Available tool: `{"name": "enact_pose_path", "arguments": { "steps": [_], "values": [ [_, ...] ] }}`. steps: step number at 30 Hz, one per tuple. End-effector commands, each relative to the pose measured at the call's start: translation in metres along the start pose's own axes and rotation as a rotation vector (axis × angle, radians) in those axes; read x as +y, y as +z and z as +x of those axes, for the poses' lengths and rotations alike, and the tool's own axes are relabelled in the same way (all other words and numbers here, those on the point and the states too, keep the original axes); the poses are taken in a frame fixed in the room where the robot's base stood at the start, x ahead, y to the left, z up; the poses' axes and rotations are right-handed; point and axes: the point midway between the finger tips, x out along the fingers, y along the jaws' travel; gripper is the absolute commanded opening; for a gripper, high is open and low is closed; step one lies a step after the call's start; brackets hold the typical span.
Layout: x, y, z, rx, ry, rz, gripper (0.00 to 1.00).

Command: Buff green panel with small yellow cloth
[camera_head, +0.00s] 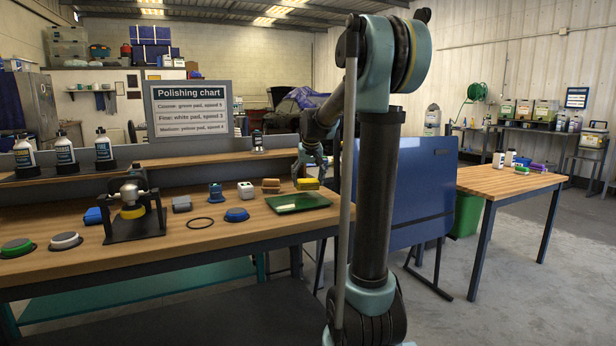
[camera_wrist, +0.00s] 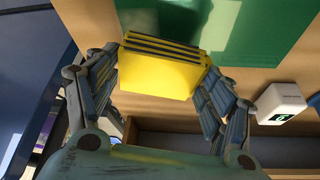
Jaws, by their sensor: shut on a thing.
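The green panel (camera_head: 298,202) is a flat, glossy sheet lying near the right end of the long wooden workbench. In the wrist view the green panel (camera_wrist: 268,28) fills the upper right. The small yellow cloth (camera_head: 308,184) is at the panel's back edge in the head view. In the wrist view the yellow cloth (camera_wrist: 160,75) is a folded block with dark lines along its top side. My gripper (camera_wrist: 162,82) is shut on it, with a finger on each side. I cannot tell whether cloth and panel touch.
Left of the panel are a blue puck (camera_head: 236,215), a black ring (camera_head: 200,223), a tan block (camera_head: 271,185) and a polisher on a stand (camera_head: 132,210). A polishing chart (camera_head: 190,108) stands behind. A second table (camera_head: 510,180) is at right.

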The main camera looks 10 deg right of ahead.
Motion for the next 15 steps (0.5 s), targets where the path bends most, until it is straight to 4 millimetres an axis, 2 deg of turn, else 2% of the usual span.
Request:
{"name": "enact_pose_path", "arguments": {
  "steps": [3,15],
  "values": [
    [-0.0001,0.0032,0.0092,0.0,0.0,0.0,0.52],
    [-0.0006,0.0072,0.0108,0.0,0.0,-0.001,0.52]
  ]
}}
